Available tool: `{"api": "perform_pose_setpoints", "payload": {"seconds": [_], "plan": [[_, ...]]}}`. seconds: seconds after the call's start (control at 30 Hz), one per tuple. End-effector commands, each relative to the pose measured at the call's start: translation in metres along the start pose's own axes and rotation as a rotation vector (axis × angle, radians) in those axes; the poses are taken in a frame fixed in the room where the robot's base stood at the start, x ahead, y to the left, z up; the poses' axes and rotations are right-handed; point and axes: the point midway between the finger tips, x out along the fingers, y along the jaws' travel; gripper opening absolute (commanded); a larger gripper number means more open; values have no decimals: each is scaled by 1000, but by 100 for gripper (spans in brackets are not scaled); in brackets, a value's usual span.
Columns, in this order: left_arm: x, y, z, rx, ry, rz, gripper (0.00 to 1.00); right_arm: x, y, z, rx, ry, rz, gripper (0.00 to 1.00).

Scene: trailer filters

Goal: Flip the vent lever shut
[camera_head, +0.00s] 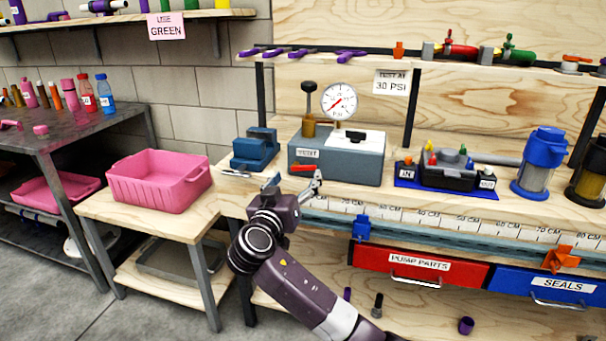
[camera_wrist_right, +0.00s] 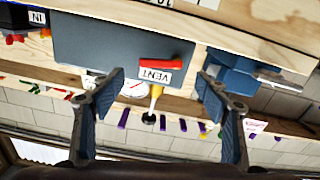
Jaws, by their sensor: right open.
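The red vent lever (camera_head: 303,168) sits low on the front of the grey tester box (camera_head: 345,165), just under its VENT label (camera_head: 307,153). In the right wrist view, which is upside down, the red lever (camera_wrist_right: 146,60) lies nearly level, beside the label (camera_wrist_right: 155,76) on the box (camera_wrist_right: 90,40). My right gripper (camera_head: 295,186) is in front of the box's left end, below the lever. In the wrist view its open fingers (camera_wrist_right: 159,84) stand either side of the label and lever, with nothing between them. Contact cannot be told. My left gripper is out of view.
A blue vise (camera_head: 255,149) stands left of the box, and a blue tray with a black block (camera_head: 448,170) stands right. A pressure gauge (camera_head: 339,101) and a pump handle (camera_head: 309,88) rise above the box. A pink bin (camera_head: 158,185) sits on a low table at left.

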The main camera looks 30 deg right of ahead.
Motion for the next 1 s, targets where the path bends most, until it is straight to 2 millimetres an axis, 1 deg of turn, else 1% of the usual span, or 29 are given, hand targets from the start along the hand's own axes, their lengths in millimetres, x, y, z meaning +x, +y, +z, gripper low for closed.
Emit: {"api": "perform_pose_setpoints", "payload": {"seconds": [0.03,0.1,0.2,0.3,0.43,0.67,1.0], "plan": [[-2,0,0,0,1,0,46,10,0,0,-4,2,2,68],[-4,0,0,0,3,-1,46,22,0,0,-4,1,2,68],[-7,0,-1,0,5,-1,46,36,0,0,-3,2,0,68],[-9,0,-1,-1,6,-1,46,45,-1,1,-4,-1,-1,68],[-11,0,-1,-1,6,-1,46,51,-1,1,-3,0,-2,68],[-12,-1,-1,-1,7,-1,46,51,-1,1,-3,-1,-3,68],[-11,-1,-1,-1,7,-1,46,51,-1,1,-3,-2,-3,31]]}}
